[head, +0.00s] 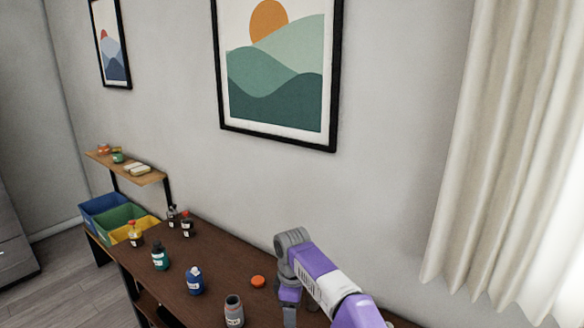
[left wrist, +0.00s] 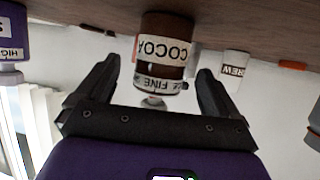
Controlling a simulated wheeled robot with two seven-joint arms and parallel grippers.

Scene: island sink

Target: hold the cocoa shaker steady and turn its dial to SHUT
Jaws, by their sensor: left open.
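The cocoa shaker (left wrist: 165,45) is a brown jar labelled COCOA, seen upside down in the left wrist view. A pale band marked FINE (left wrist: 160,83) runs round its lid end, with a small light knob (left wrist: 152,102) beyond it. My left gripper (left wrist: 160,70) is open, a dark finger on each side of the shaker; I cannot tell whether either touches it. In the head view the shaker cannot be made out and my left gripper is out of frame. My right gripper (head: 289,312) points down over the counter, cut by the frame's bottom; its fingers are unclear.
A grey jar (head: 233,311) and an orange cap (head: 258,281) lie left of my right arm. Several bottles, including a blue one (head: 195,281), stand farther left. A jar labelled REW (left wrist: 234,69) and a purple container (left wrist: 10,35) flank the shaker in the wrist view.

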